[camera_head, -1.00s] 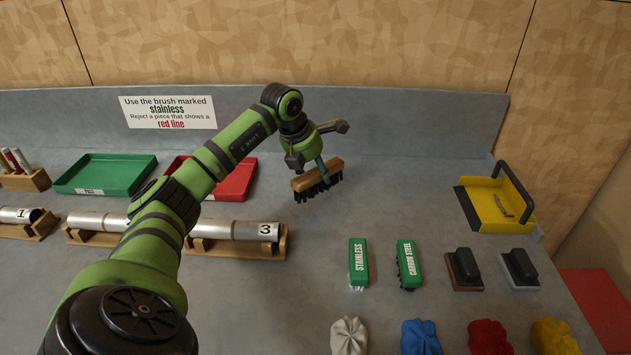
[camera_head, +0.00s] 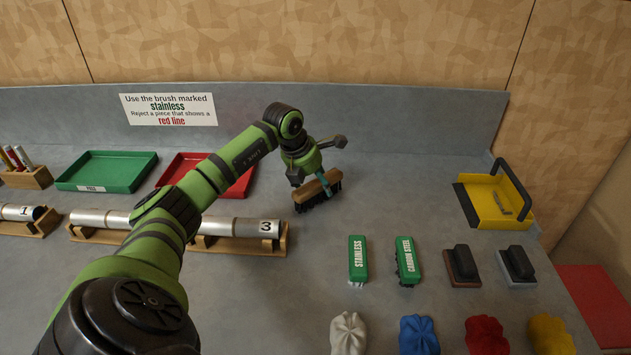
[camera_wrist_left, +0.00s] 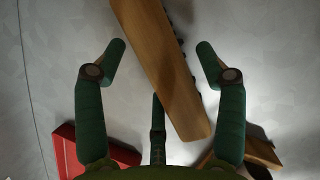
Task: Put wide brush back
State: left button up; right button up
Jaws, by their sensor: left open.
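The wide brush, a long wooden block with dark bristles (camera_head: 306,198), is near the middle of the bench in the head view, bristles down. It appears to stand on the bench, but its contact is not clear. My left gripper (camera_head: 318,162) is directly at the brush, with a teal-green finger crossing in front of the wood. In the left wrist view the wooden block (camera_wrist_left: 165,70) lies slanted between the two spread outer fingers of the gripper (camera_wrist_left: 160,60), with visible gaps on both sides. My right gripper is not in view.
Tubes lie on wooden cradles (camera_head: 240,245) at left. Green (camera_head: 118,185) and red (camera_head: 240,192) trays stand behind. Brushes marked STAINLESS (camera_head: 357,262) and CARBON STEEL (camera_head: 407,262), two dark blocks (camera_head: 462,266) and a yellow dustpan (camera_head: 490,205) are at right. Several cloths line the front.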

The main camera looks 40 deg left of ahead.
pick_arm(q)
jog(key=shift+r, duration=0.3)
jog(key=shift+s+a+r, duration=0.1)
jog(key=shift+s+r, duration=0.05)
jog(key=shift+r, duration=0.15)
jog(key=b+v, duration=0.2)
jog(key=v, duration=0.7)
jog(key=shift+s+r, duration=0.15)
jog(key=shift+r, duration=0.15)
jog(key=shift+s+r, duration=0.3)
jog(key=shift+r, duration=0.35)
